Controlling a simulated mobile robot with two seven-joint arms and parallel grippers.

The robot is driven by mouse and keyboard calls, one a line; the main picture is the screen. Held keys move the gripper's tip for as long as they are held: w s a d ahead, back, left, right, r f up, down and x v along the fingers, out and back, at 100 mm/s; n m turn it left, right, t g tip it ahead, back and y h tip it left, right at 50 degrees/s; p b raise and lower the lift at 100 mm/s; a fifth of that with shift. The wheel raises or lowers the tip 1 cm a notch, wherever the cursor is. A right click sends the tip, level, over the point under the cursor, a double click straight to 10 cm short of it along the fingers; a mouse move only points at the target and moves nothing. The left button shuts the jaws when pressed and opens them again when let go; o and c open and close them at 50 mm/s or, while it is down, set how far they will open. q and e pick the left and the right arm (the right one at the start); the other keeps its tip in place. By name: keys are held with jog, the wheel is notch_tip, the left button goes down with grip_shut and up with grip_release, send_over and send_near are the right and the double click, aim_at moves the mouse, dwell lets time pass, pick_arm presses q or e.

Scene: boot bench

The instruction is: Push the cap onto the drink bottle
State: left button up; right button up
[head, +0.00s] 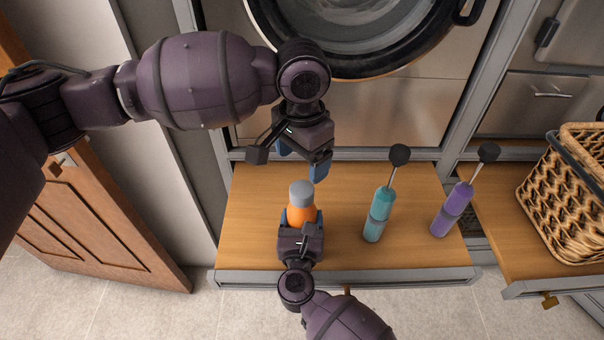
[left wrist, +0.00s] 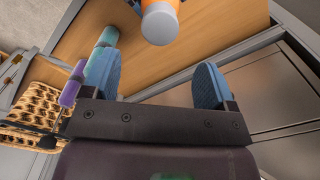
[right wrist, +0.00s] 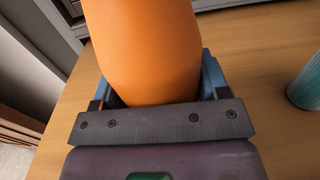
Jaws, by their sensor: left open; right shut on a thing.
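The orange drink bottle (head: 301,214) stands upright on the wooden bench top. Its grey cap (head: 301,190) sits on its top; I cannot tell how firmly it is seated. In the left wrist view the cap (left wrist: 160,24) shows at the top edge, beyond the fingers. My right gripper (head: 301,224) is shut on the bottle's body from the front, and the orange body (right wrist: 145,50) fills the space between its fingers in the right wrist view. My left gripper (head: 301,162) is open and empty, behind and above the cap, apart from it.
A teal pump (head: 377,214) and a purple pump (head: 453,208) stand right of the bottle on the bench top (head: 340,190). A wicker basket (head: 568,195) sits on the far right surface. A round-doored machine (head: 350,30) is behind. Bare wood lies left of the bottle.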

pick_arm(q)
jog(key=shift+r, duration=2)
pick_arm(e)
jog(key=o, duration=1.4)
jog(key=shift+c, duration=0.2)
pick_arm(q)
jog(key=shift+f+b, duration=0.35)
jog(key=shift+f, duration=0.4)
pick_arm(e)
jog(key=s, duration=1)
jog(key=shift+s+a, duration=0.35)
jog(key=shift+s, duration=0.05)
jog(key=shift+s, duration=0.1)
